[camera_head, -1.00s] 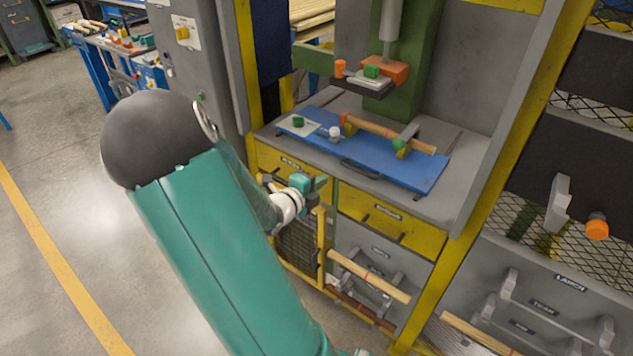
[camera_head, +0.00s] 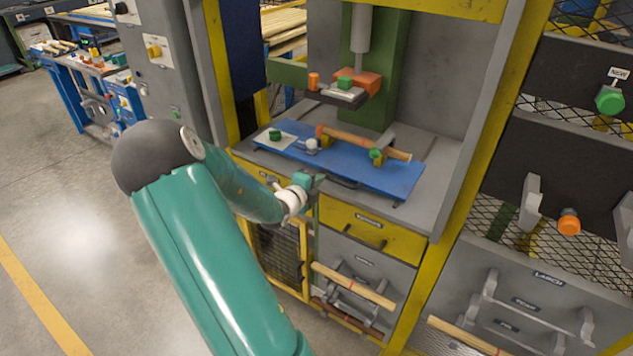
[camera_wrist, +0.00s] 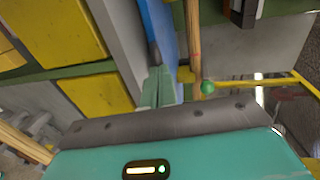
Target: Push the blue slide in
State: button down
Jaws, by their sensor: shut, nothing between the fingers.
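The blue slide (camera_head: 374,177) is a flat blue plate on the grey worktop. A wooden rod (camera_head: 352,143) lies across it, along with a green knob, a white knob and a pale plate. In the wrist view the gripper fingers (camera_wrist: 158,88) point toward the slide (camera_wrist: 162,32), which shows as a blue strip, with the rod (camera_wrist: 194,45) beyond.
A press head (camera_head: 357,83) with an orange block hangs above the slide. Yellow drawers (camera_head: 366,225) sit below the worktop (camera_head: 447,165). A yellow post (camera_head: 480,170) stands at the right. Wooden rods (camera_head: 352,286) rest on brackets lower down.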

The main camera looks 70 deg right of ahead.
aim_at(326, 182)
jog(key=x, duration=0.2)
jog(key=r+x, duration=0.1)
jog(key=x, duration=0.1)
jog(key=shift+s+d+f, duration=0.1)
jog(key=shift+s+d, duration=0.05)
jog(key=shift+d, duration=0.35)
jog(key=shift+s+d+r, duration=0.1)
jog(key=shift+d+r, duration=0.05)
jog(key=shift+r, duration=0.05)
